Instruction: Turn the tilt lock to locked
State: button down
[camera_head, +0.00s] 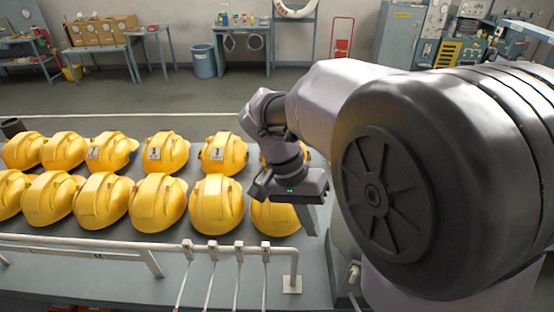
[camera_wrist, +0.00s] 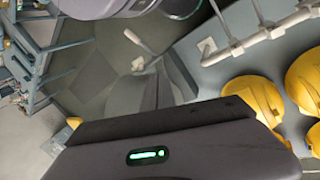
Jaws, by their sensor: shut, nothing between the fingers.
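My gripper (camera_head: 298,188) is over the right end of the table with the yellow helmets, its green light showing. In the wrist view its dark body (camera_wrist: 160,125) fills the bottom; it is shut and empty. A small pale fitting (camera_head: 354,271) stands low beside the table's right end, partly hidden by my arm; I cannot tell whether it is the tilt lock. In the wrist view a grey lever with a rounded end (camera_wrist: 133,37) and a pale piece below it (camera_wrist: 138,63) stand apart from my gripper. Which of these is the lock, and its setting, I cannot tell.
Rows of yellow helmets (camera_head: 158,203) lie on the grey table. A white rail (camera_head: 90,242) with several thin hanging rods (camera_head: 212,275) runs along its front edge. My arm covers the right side. A blue bin (camera_head: 203,61) and workbenches stand at the back; the floor between is clear.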

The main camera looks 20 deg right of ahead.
aim_at(354, 274)
jog(key=s+d+f+b, duration=0.2)
jog(key=s+d+f, duration=0.3)
jog(key=f, duration=0.4)
jog(key=shift+s+d+f, duration=0.15)
jog(key=shift+s+d, duration=0.2)
jog(key=shift+d, duration=0.4)
jog(key=shift+w, duration=0.15)
